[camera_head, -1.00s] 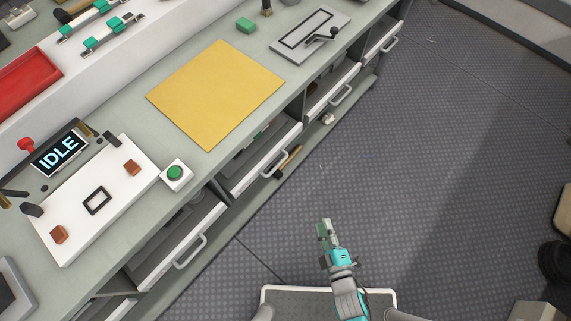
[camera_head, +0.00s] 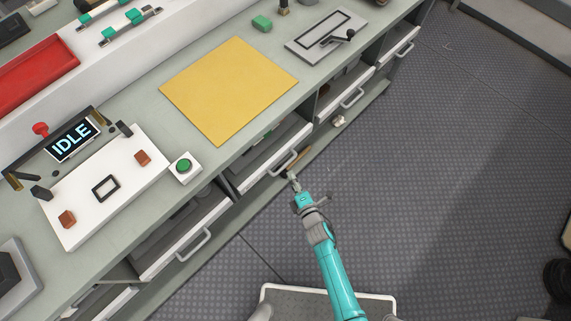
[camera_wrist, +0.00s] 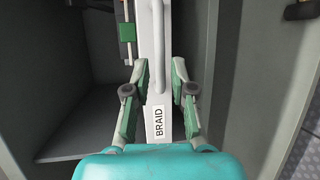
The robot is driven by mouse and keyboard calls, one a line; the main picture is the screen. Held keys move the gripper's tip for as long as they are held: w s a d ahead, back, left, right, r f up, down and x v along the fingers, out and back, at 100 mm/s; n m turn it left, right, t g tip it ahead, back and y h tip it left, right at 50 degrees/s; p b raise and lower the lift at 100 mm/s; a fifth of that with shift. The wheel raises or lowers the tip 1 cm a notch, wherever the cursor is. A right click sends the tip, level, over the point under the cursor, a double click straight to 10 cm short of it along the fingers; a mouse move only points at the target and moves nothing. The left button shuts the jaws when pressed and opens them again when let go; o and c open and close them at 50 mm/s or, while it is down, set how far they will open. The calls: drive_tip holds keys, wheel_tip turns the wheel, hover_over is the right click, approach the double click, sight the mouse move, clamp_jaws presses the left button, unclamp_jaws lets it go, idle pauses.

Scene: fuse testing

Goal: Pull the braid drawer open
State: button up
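The braid drawer has a white front (camera_head: 262,165) with a pale bar handle (camera_head: 288,162), in the middle of the bench's drawer row. In the wrist view its front (camera_wrist: 152,30) carries a label (camera_wrist: 158,122) reading BRAID, and the handle (camera_wrist: 155,100) runs toward me. My gripper (camera_wrist: 160,68) is open, with one green-grey finger on each side of the handle. Whether the fingers touch it I cannot tell. In the head view my gripper (camera_head: 291,176) is at the handle and partly covers it.
Other drawers (camera_head: 185,245) (camera_head: 345,95) with similar handles stand on both sides. Above is the bench top with a yellow mat (camera_head: 228,90), a white panel (camera_head: 100,190) and a green button (camera_head: 184,166).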

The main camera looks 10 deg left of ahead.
sight(286, 164)
drive_tip(key=shift+x, duration=3.45)
drive_tip(key=shift+c, duration=0.2)
clamp_jaws()
